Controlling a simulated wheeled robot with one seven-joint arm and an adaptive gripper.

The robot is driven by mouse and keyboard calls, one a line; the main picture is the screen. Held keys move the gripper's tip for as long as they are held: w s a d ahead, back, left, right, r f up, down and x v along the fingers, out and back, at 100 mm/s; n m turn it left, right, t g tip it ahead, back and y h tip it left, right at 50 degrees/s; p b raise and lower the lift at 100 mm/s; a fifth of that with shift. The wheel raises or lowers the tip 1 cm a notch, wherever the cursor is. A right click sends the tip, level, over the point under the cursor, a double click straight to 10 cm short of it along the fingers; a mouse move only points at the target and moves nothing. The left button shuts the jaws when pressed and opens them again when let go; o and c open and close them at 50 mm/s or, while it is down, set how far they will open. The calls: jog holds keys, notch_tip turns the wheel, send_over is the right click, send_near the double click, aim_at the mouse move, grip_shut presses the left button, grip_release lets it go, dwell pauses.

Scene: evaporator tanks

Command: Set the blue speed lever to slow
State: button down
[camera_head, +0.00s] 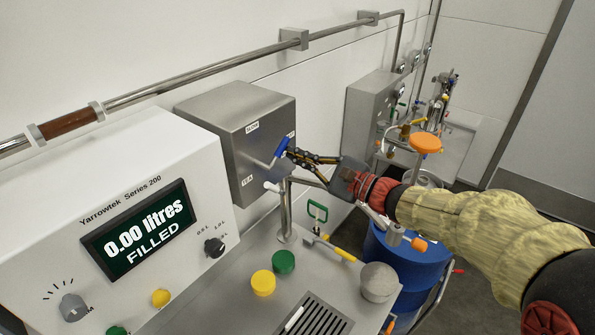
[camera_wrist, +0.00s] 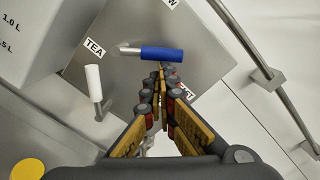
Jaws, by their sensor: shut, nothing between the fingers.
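The blue speed lever (camera_head: 281,147) is on the front of a steel box (camera_head: 262,110). Its blue grip also shows in the wrist view (camera_wrist: 162,54), pointing right from its metal pivot. A SLOW label (camera_head: 252,126) is to its upper left in the head view, and a partly covered FAST label (camera_head: 290,135) is just right of it. The lever points between the two labels; its exact setting is unclear. My gripper (camera_head: 291,153) is shut and empty, its fingertips (camera_wrist: 161,80) right beside the blue grip. Whether they touch it I cannot tell.
A white-handled tap (camera_wrist: 93,82) is near the TEA label (camera_wrist: 95,47), below the lever in the head view. A white control panel (camera_head: 130,200) stands at left. Green (camera_head: 284,261) and yellow (camera_head: 263,283) caps sit on the steel counter. A blue drum (camera_head: 400,262) is beneath my arm.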

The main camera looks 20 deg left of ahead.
jog(key=r+n+b, duration=0.1)
jog(key=n+b, duration=0.1)
jog(key=b, duration=0.1)
jog(key=s+r+n+b, duration=0.1)
jog(key=n+b, duration=0.1)
jog(key=b, duration=0.1)
jog(key=n+b, duration=0.2)
jog(key=b, duration=0.1)
jog(key=shift+s+a+r+b, duration=0.3)
jog(key=shift+s+r+b, duration=0.05)
jog(key=shift+r, duration=0.05)
jog(key=shift+s+r+n+b, duration=0.1)
jog(key=shift+r+n+b, duration=0.1)
jog(key=shift+n+b, duration=0.2)
jog(key=shift+s+a+r+b, duration=0.3)
jog(key=shift+s+r+b, duration=0.2)
jog(key=shift+b, duration=0.25)
jog(key=shift+r, duration=0.1)
jog(key=p, duration=0.1)
send_near(283, 145)
jog(key=w+d+r, duration=0.1)
jog(key=w+d, duration=0.1)
jog(key=d, duration=0.2)
jog(key=shift+s+d+r, duration=0.1)
jog(key=shift+s+d, duration=0.05)
jog(key=shift+d, duration=0.05)
